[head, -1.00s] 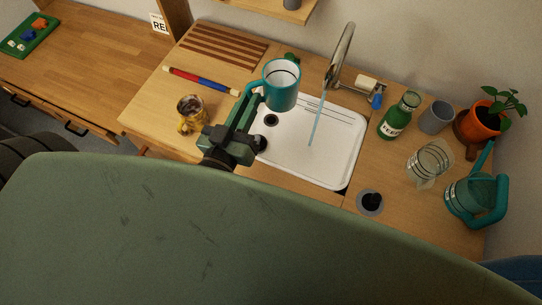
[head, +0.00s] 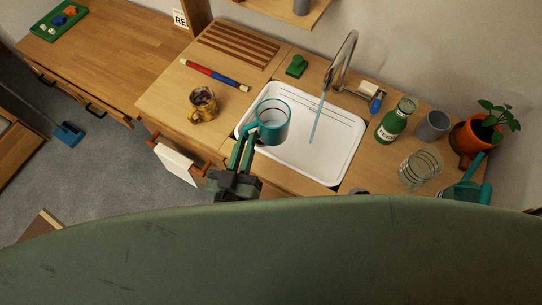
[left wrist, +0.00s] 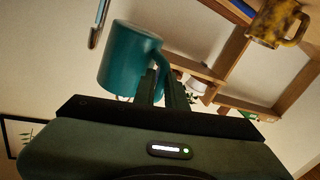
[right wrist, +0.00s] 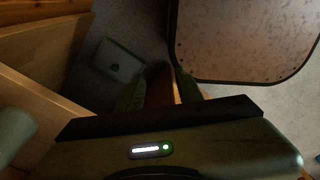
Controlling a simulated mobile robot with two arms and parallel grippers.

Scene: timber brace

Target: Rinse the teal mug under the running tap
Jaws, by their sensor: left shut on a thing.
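The teal mug (head: 273,126) is held upright over the left part of the white sink (head: 335,165), and it also shows in the left wrist view (left wrist: 128,58). My left gripper (head: 247,143) is shut on its handle. The tap (head: 347,55) is at the back of the sink, with a thin stream of water (head: 317,120) falling from it. The mug is to the left of the stream and apart from it. My right gripper (right wrist: 158,90) shows only in the right wrist view, fingers apart, low down near furniture and the floor.
A brown-yellow mug (head: 202,104) and a red-blue stick (head: 215,75) lie left of the sink. A green block (head: 296,66) is behind it. A green bottle (head: 394,121), grey cup (head: 432,125), clear glass jug (head: 420,168) and potted plant (head: 472,138) stand on the right.

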